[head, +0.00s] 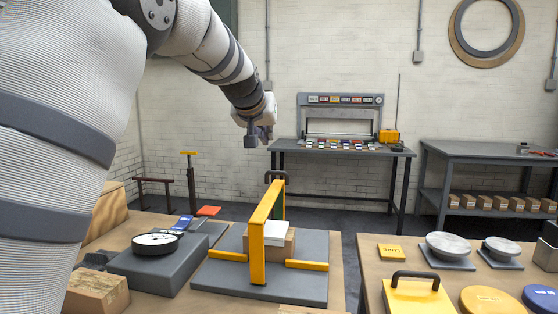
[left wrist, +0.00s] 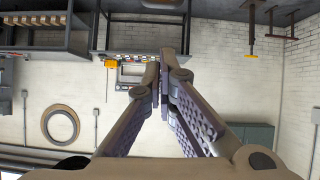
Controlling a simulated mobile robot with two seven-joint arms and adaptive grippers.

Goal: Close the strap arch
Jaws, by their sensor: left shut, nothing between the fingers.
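A yellow arch (head: 257,243) stands on a flat grey base plate (head: 215,281) on the near bench, with a dark handle (head: 276,176) at its top far end. A cardboard box with a white top (head: 277,234) sits on the plate, partly behind the arch's near post. Short yellow bars lie on the plate on either side of the post. My left gripper (head: 258,140) is shut and empty, above and beyond the arch and apart from it. Its fingers meet in the left wrist view (left wrist: 162,92). My right gripper is in neither view.
A right bench holds a dark-handled yellow block (head: 418,295) and several round pieces. A grey machine (head: 340,101) stands on the back table. The air around my left gripper looks clear.

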